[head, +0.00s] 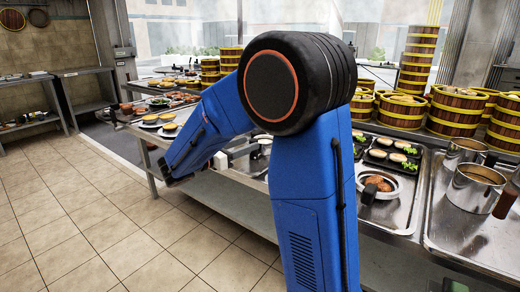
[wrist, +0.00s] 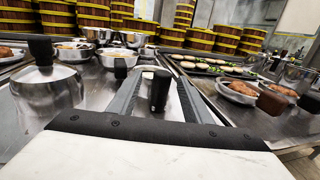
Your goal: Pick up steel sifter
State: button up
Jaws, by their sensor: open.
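My gripper (wrist: 158,78) is open in the wrist view, its two grey fingers reaching forward low over the steel counter. An upright black handle (wrist: 160,90) shows between the fingers, apart from both of them. A shiny steel vessel (wrist: 146,74) shows just behind the handle, partly hidden by it and the fingers. I cannot tell for sure whether this is the steel sifter. In the head view my blue arm hides much of this part of the counter, and the sifter cannot be made out there.
A steel pot (wrist: 45,92) with a dark handle stands close on the left. Bowls of food (wrist: 238,92) and a tray of buns (wrist: 212,66) lie to the right. Bamboo steamer towers (head: 417,55) line the back. More steel pots (head: 476,187) stand at the right. The tiled floor (head: 80,215) is clear.

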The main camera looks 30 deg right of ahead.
aim_at(254, 140)
jog(key=shift+w+d, duration=0.1)
jog(key=shift+d, duration=1.8)
grip_shut()
notch_tip(254, 140, up, 10)
jog(key=shift+r, duration=0.1)
